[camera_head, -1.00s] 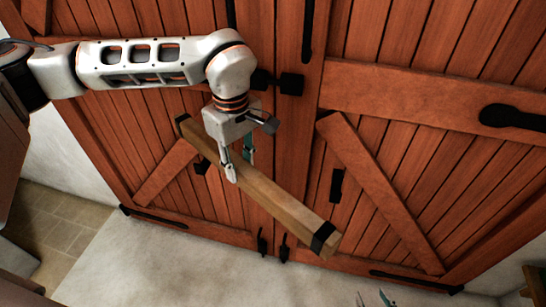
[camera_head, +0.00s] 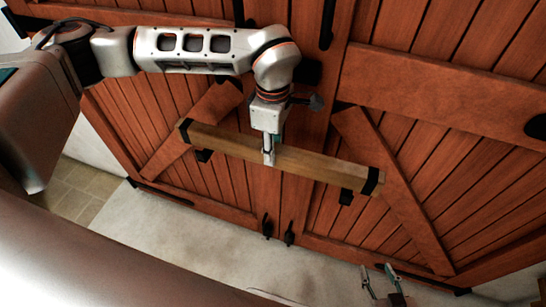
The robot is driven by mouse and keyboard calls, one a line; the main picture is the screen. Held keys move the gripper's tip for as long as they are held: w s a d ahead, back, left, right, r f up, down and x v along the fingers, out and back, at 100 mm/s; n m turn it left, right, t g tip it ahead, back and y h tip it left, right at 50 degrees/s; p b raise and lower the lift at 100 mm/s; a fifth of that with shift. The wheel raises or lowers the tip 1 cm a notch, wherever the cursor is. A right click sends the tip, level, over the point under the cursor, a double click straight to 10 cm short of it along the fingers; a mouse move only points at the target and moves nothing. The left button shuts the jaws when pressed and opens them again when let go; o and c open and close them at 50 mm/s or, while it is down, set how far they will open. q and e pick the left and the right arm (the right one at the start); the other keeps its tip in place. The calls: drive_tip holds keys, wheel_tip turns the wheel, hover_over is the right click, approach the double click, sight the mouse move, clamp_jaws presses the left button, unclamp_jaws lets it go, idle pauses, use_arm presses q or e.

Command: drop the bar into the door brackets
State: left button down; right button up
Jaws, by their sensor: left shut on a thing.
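The bar (camera_head: 315,164) is a long wooden beam with black bands near its ends. It lies across both door leaves, its right end lower in the picture. My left gripper (camera_head: 268,158) is shut on the bar near its middle. The black left bracket (camera_head: 204,156) and right bracket (camera_head: 346,197) show just below the bar, which hides their upper parts. I cannot tell whether the bar is in the brackets or in front of them. My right gripper (camera_head: 380,271) is at the bottom edge, its fingers apart and empty, away from the bar.
The red-brown plank doors (camera_head: 440,130) fill the back, with diagonal braces and black hardware. Two black bolts (camera_head: 278,229) sit low at the door seam. The pale floor (camera_head: 200,245) in front is clear. My own arm parts cover the lower left.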

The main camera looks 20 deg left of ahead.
use_arm(q)
drive_tip(key=shift+w+f, duration=0.1)
drive_tip(key=shift+f, duration=1.75)
drive_tip(key=shift+f, duration=0.1)
drive_tip(key=c, duration=1.6)
unclamp_jaws()
drive_tip(key=shift+f, duration=0.1)
wheel_tip(320, 180, up, 12)
drive_tip(key=shift+r, duration=0.15)
